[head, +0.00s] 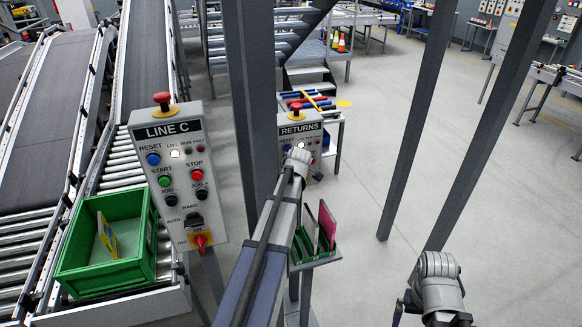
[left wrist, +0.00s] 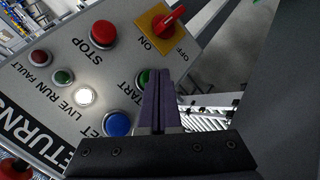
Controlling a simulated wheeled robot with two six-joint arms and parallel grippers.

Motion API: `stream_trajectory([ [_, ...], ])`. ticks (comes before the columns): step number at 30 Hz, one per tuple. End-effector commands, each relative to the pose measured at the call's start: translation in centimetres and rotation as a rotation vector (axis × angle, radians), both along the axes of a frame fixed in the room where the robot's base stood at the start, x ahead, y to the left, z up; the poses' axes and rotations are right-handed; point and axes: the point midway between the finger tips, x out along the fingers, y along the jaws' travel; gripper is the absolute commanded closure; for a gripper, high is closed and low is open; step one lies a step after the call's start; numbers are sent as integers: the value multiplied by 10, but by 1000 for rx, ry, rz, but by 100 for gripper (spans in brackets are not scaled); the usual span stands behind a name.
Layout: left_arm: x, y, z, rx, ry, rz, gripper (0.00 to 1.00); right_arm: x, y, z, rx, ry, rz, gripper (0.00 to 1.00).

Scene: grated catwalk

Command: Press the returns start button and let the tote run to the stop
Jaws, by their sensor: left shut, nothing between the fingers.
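The RETURNS panel (head: 297,131) stands in the middle of the head view, partly hidden by my left arm. In the left wrist view the panel (left wrist: 65,60) shows upside down and tilted, with a green START button (left wrist: 143,77), blue RESET button (left wrist: 118,123), red STOP button (left wrist: 103,33) and lit white LIVE lamp (left wrist: 85,96). My left gripper (left wrist: 158,75) is shut and empty, its tips overlapping part of START; contact cannot be told. A green tote (head: 78,266) holding a yellow card sits on rollers at left. My right wrist (head: 437,275) is lower right, its finger state unclear.
A LINE C panel (head: 176,172) with its own START and STOP buttons stands left of my left arm. Its red mushroom button (head: 162,98) is on top. A grey post (head: 250,90) rises behind my left arm. Green holders with upright boards (head: 326,224) stand right of it.

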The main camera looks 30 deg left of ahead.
Motion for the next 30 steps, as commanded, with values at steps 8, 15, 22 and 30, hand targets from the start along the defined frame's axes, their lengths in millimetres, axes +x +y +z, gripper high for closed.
stream_trajectory([
  [8,2,3,0,0,0,0,100,0,0,0,0,0,0,0],
  [15,4,5,0,0,0,0,100,0,0,0,0,0,0,0],
  [22,6,7,0,-1,0,1,100,0,0,0,0,0,0,0],
  [30,8,9,0,0,0,1,100,0,0,0,0,0,0,0],
])
